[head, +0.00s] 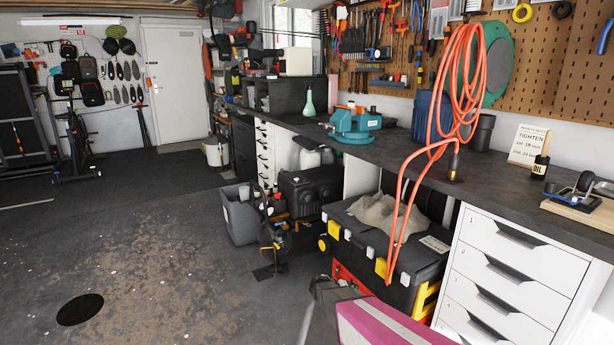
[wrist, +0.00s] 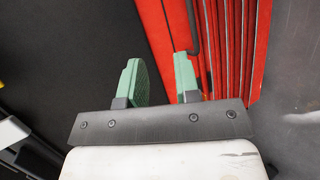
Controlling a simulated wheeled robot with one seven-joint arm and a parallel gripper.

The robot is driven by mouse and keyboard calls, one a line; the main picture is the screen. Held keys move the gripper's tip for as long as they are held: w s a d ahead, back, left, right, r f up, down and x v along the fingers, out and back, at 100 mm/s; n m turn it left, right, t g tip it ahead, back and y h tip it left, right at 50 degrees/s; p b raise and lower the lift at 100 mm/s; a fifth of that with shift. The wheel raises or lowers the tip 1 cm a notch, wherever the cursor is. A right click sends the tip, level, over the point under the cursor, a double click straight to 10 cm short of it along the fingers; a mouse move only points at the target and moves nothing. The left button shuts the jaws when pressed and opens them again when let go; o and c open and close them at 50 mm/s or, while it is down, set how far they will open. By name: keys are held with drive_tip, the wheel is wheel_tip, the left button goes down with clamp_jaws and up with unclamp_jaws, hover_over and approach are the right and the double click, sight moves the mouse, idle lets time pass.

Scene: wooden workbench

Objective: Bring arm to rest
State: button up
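My gripper (wrist: 158,78) shows in the wrist view with two green fingertips on a dark grey bar. The fingers stand apart with nothing held between them. A red ridged surface (wrist: 228,50) lies beyond the fingers and behind the right one; how far away it is cannot be told. I cannot make out my gripper clearly in the head view.
The dark workbench (head: 400,158) runs along the right wall, with white drawers (head: 505,265) below. An orange hose (head: 407,210) hangs over its front edge. A black toolbox (head: 340,226) and a grey bin (head: 240,220) stand on the floor. The floor (head: 180,260) at left is mostly clear.

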drive_tip(key=s+r+m+g+y, duration=0.2)
drive_tip(key=s+r+y, duration=1)
drive_tip(key=s+r, duration=0.5)
drive_tip(key=shift+s+a+r, duration=0.15)
drive_tip(key=shift+s+a, duration=0.3)
drive_tip(key=shift+s, duration=0.2)
